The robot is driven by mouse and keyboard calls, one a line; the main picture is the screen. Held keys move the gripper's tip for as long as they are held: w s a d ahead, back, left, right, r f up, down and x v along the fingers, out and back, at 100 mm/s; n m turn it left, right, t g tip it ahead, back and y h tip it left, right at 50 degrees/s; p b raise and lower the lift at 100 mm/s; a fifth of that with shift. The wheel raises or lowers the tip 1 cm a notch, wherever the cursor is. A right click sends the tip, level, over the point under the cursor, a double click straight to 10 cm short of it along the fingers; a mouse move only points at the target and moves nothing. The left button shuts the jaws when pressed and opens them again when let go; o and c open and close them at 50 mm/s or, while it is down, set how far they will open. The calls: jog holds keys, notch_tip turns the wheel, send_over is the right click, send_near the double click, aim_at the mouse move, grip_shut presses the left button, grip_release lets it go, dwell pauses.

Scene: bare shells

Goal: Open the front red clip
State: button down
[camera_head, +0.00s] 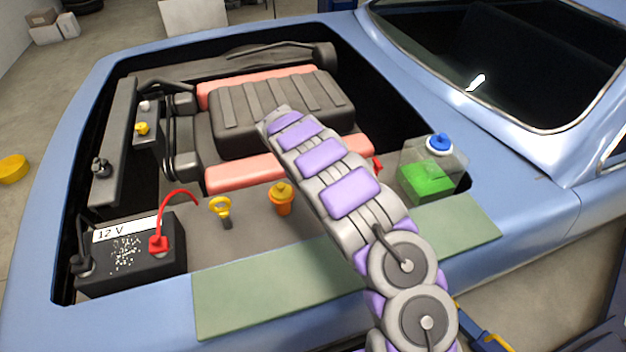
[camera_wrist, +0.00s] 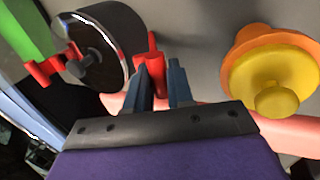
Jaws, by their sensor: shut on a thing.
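A black round housing (camera_wrist: 105,48) with a shiny rim is at the upper left of the wrist view. One red clip (camera_wrist: 152,50) stands at its right side, at the tips of my gripper (camera_wrist: 167,75). The blue-grey fingers are close together and shut on this clip; the left finger partly covers it. A second red clip (camera_wrist: 52,66) is on the housing's left side, apart from my fingers. In the head view my arm hides my gripper and most of the housing; a small red part (camera_head: 377,163) shows beside the arm.
An orange filler with a yellow cap (camera_wrist: 275,78) stands close right of my gripper. A reservoir with green fluid (camera_head: 427,180) is right of my arm. A yellow dipstick ring (camera_head: 220,207) and a battery (camera_head: 130,258) are to the left. A green mat (camera_head: 280,285) covers the fender.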

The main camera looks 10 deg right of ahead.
jog(key=shift+a+f, duration=0.1)
jog(key=shift+f, duration=0.05)
jog(key=c, duration=1.4)
grip_release()
jog(key=shift+s, duration=0.1)
jog(key=o, duration=0.4)
jog(key=shift+a, duration=0.15)
jog(key=shift+c, duration=0.2)
jog(key=shift+r, duration=0.5)
jog(key=p+v, duration=0.3)
jog(key=v, duration=1.3)
jog(key=shift+a+r, duration=0.15)
